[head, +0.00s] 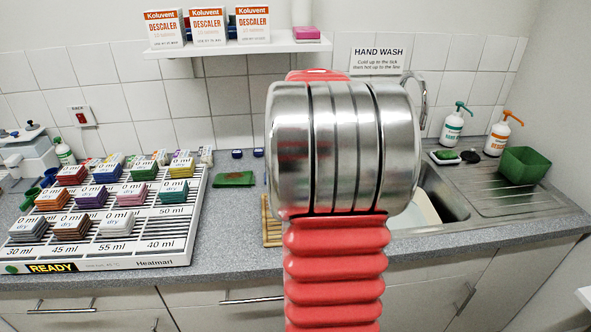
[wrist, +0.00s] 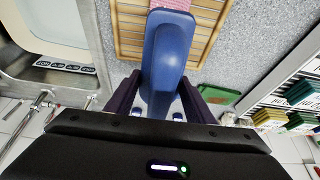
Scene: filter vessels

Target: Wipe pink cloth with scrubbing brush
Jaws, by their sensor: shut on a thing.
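The scrubbing brush (wrist: 170,60) has a smooth blue back and shows in the wrist view. My gripper (wrist: 160,98) is shut on it, with one dark finger on either side. The brush reaches over a wooden slatted board (wrist: 205,35). A small part of the pink cloth (wrist: 140,8) shows on the board at the top edge, partly behind the brush. I cannot tell whether the bristles touch the cloth. In the head view my arm hides the gripper, brush and cloth; only the left edge of the board (head: 271,228) shows.
A sink (head: 440,190) lies right of the board, with soap bottles (head: 452,123) and a green tub (head: 524,165) beyond. A white rack (head: 150,225) with stacked coloured pads stands left. A green pad (head: 233,179) lies on the counter behind. A shelf (head: 240,47) with boxes hangs above.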

